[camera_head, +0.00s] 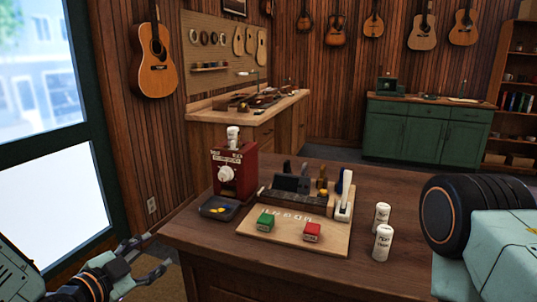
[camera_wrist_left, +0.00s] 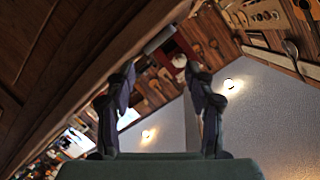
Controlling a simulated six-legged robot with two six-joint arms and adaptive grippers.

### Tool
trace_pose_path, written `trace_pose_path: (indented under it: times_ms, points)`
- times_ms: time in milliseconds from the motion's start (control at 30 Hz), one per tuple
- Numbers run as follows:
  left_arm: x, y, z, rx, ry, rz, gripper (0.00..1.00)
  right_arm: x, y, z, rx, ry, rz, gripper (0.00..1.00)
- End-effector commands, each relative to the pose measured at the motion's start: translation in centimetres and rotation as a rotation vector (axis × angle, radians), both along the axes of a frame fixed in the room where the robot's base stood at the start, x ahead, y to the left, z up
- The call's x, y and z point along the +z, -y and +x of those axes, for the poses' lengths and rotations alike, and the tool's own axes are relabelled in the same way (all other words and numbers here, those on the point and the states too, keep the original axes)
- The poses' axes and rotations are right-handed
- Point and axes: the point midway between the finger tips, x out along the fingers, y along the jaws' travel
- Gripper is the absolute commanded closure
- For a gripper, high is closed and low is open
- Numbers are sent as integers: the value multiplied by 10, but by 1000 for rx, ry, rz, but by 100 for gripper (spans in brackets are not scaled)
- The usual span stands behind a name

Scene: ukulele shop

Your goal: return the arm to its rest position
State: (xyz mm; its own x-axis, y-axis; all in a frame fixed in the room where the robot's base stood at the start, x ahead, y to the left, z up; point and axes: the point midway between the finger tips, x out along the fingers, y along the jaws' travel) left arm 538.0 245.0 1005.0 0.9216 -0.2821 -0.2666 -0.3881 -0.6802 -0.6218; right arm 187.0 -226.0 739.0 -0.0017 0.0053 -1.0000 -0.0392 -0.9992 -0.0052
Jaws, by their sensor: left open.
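My left gripper (camera_head: 152,257) is at the lower left of the head view, beside the near left corner of the wooden table (camera_head: 190,232). Its fingers are apart, with nothing between them. In the left wrist view both fingers of the left gripper (camera_wrist_left: 161,80) stand apart, and the picture is strongly tilted, with the table's underside or edge close on the left. Part of my right arm (camera_head: 480,235) shows at the right edge of the head view. Its gripper is out of the picture.
A glass door (camera_head: 50,130) is at left.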

Motion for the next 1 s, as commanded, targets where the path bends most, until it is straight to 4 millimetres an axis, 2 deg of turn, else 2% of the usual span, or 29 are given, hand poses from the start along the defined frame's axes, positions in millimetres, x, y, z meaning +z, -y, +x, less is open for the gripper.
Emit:
trace_pose_path:
  times_ms: [167,267,400,467,600,700,800,900,1000]
  points:
    - [-77,6,-40,176,-359,-278,46,-7,0,0,0,0,0,46]
    - [-129,9,-78,325,-578,-410,46,-13,0,0,0,0,0,46]
    - [-195,12,-145,559,-846,-519,46,-21,0,0,0,-1,0,46]
    - [-220,12,-176,657,-943,-536,46,-25,0,0,0,0,0,46]
    - [-267,12,-253,845,-1130,-498,46,-34,0,0,0,0,0,46]
    - [-290,12,-300,892,-1224,-410,46,-41,0,0,0,0,0,46]
    - [-306,14,-332,885,-1287,-339,46,-46,0,0,0,-1,0,46]
    - [-314,16,-348,877,-1318,-306,46,-48,0,0,0,-1,0,46]
    - [-315,16,-353,879,-1330,-302,46,-48,0,0,0,-1,0,46]
